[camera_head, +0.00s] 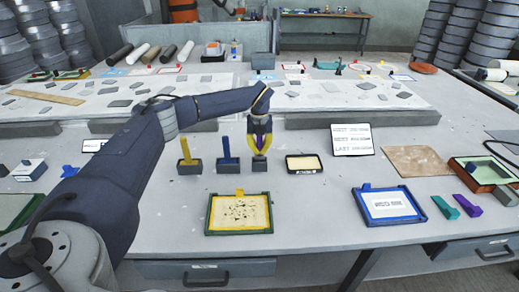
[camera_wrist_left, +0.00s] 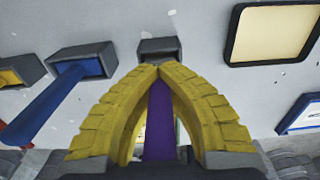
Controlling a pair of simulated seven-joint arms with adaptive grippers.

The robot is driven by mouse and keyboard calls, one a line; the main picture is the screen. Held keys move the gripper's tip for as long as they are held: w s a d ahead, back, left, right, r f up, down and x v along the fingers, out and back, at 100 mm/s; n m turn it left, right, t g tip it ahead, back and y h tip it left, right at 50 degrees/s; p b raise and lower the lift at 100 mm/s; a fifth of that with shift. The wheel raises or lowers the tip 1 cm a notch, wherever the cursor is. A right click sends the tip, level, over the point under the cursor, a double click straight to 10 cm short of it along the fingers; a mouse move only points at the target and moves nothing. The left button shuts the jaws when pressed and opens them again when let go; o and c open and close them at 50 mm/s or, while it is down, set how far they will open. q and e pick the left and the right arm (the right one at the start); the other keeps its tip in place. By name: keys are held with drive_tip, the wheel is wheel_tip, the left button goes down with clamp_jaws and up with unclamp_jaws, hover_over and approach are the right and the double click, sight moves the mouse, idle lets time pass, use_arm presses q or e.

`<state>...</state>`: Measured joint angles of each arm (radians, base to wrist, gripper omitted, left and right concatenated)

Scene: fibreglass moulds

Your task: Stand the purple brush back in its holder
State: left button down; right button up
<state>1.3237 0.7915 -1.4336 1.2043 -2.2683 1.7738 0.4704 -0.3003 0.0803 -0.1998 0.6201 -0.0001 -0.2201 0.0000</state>
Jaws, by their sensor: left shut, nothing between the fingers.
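The purple brush (camera_wrist_left: 158,122) shows in the left wrist view as a purple handle in the arched gap between my yellow fingers. In the head view only a sliver of it (camera_head: 260,141) shows there. A dark grey holder (camera_head: 259,164) stands directly below the fingertips; it also shows in the left wrist view (camera_wrist_left: 165,46). My left gripper (camera_head: 259,154) points down over this holder, its fingertips together. The fingers hide the brush's lower end, so I cannot tell whether it sits in the holder. My right gripper is out of view.
Left of it stand a blue brush (camera_head: 225,147) and a yellow brush (camera_head: 186,150) in similar holders. A black-framed tray (camera_head: 304,171) lies close on the right. The table between the holders and this mould is mostly clear.

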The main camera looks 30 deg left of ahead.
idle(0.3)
use_arm(q)
drive_tip(key=c, duration=1.6)
unclamp_jaws()
drive_tip(key=shift+o, duration=0.4)
wheel_tip(320, 180, up, 12)
